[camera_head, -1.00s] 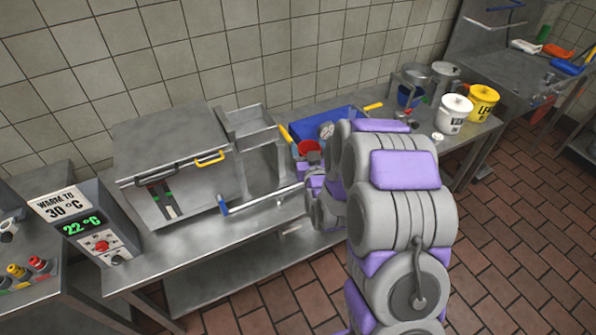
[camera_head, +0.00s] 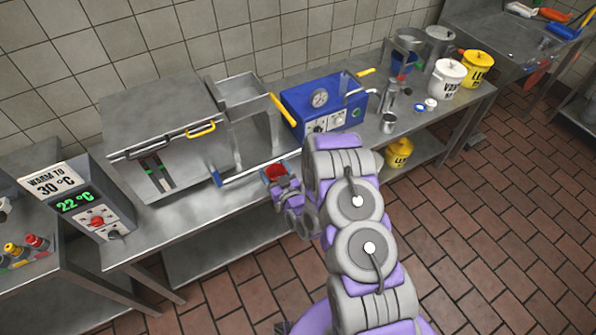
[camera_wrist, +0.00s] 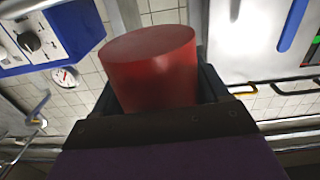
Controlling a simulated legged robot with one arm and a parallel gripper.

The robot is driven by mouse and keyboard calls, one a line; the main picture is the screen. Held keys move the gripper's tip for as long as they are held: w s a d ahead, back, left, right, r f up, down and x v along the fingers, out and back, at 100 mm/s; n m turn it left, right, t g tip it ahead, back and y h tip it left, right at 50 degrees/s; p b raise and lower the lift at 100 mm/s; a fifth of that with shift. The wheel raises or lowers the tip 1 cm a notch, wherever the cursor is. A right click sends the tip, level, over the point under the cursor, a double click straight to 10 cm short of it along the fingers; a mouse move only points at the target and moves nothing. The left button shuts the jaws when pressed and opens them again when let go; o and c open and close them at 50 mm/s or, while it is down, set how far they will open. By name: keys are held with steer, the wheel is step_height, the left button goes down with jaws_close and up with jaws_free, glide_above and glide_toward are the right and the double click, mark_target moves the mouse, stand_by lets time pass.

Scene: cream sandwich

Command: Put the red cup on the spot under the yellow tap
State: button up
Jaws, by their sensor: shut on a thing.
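The red cup (camera_head: 275,172) is held in front of the steel counter, left of the blue box. My gripper (camera_head: 279,179) is shut on it. In the wrist view the red cup (camera_wrist: 150,65) stands between the two dark fingers of my gripper (camera_wrist: 157,88). A long yellow lever (camera_head: 283,109) stands up at the left side of the blue box, behind the cup. I cannot tell which yellow part is the tap, and no marked spot is clear.
The blue box (camera_head: 320,100) with a gauge stands on the counter. A steel machine (camera_head: 165,140) with a blue-tipped bar (camera_head: 255,172) is to the left, close to the cup. A small metal cup (camera_head: 388,123) and white and yellow buckets (camera_head: 448,78) stand to the right.

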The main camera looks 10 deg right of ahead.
steer(key=shift+y, duration=0.3)
steer(key=f, duration=0.1)
steer(key=s+a+f, duration=0.1)
steer(key=s+f, duration=0.1)
steer(key=shift+a+f, duration=0.25)
steer(key=shift+a, duration=0.05)
steer(key=w+d, duration=0.3)
steer(key=w+d+f+b, duration=0.1)
steer(key=w+d, duration=0.2)
steer(key=w, duration=0.1)
steer(key=w+d+b, duration=0.1)
steer(key=w+d, duration=0.2)
steer(key=shift+w+d+f, duration=0.2)
steer(key=shift+w+d, duration=0.1)
steer(key=shift+d, duration=0.05)
steer(key=shift+w+d+f+b, duration=0.1)
steer(key=shift+w+d+b, duration=0.4)
steer(key=shift+w+d, duration=0.2)
steer(key=shift+a+f, duration=0.15)
steer(key=shift+f, duration=1.35)
steer(key=shift+f, duration=0.15)
steer(key=o, duration=1)
steer(key=shift+s, duration=0.1)
steer(key=shift+o, duration=0.2)
